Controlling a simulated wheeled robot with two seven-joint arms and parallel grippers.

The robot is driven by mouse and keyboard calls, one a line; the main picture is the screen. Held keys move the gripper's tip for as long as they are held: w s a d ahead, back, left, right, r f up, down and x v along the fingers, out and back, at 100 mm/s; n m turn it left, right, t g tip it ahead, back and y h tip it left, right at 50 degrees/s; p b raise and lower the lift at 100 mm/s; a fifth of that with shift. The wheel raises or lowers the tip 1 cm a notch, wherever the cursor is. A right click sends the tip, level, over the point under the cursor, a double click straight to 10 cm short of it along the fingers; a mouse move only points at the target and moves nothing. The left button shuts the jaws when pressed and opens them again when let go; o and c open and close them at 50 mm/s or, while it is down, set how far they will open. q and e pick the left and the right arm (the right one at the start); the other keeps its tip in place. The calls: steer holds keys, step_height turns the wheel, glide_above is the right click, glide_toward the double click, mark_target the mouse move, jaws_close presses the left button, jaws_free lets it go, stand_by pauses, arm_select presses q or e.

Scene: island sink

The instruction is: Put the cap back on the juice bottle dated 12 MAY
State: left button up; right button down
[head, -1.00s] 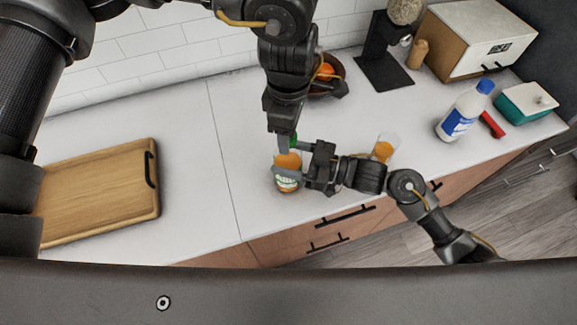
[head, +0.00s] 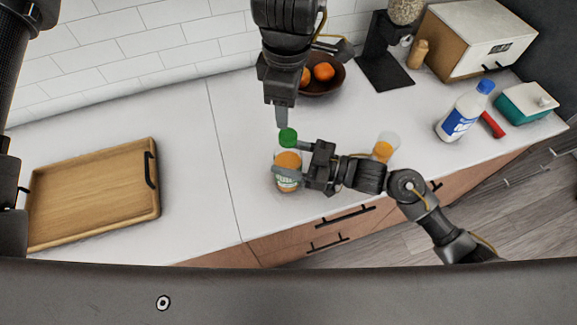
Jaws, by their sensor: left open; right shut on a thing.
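The juice bottle (head: 288,162) stands upright near the counter's front edge, with orange juice and a pale label; its date is too small to read. The green cap (head: 288,137) shows at the top of the bottle's neck; I cannot tell how firmly it sits. My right gripper (head: 284,160) is shut on the bottle from the right side, its fingers around the body. My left gripper (head: 282,118) is open, pointing down just above and behind the cap. Whether its fingertip touches the cap is unclear.
A glass with orange juice (head: 383,151) stands behind my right forearm. A bowl of oranges (head: 324,86) is at the back. A wooden tray (head: 95,190) lies left. A white and blue bottle (head: 462,114), red item (head: 492,125) and teal container (head: 527,104) stand right.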

mark_target(288, 135)
arm_select(q)
steer(key=n, duration=0.2)
steer(key=r+n, duration=0.1)
steer(key=n, duration=0.1)
steer(key=shift+r, duration=0.15)
steer(key=n, duration=0.2)
steer(key=shift+s+r+n, duration=0.15)
steer(key=shift+n, duration=0.15)
steer(key=n, duration=0.3)
steer(key=shift+s+n, duration=0.2)
steer(key=shift+n, duration=0.2)
steer(key=n, duration=0.4)
steer(key=shift+s+d+n+g, duration=0.15)
steer(key=shift+s+n+g, duration=0.15)
steer(key=shift+s+g, duration=0.1)
steer(key=shift+f, duration=4.15)
steer(key=shift+c, duration=0.4)
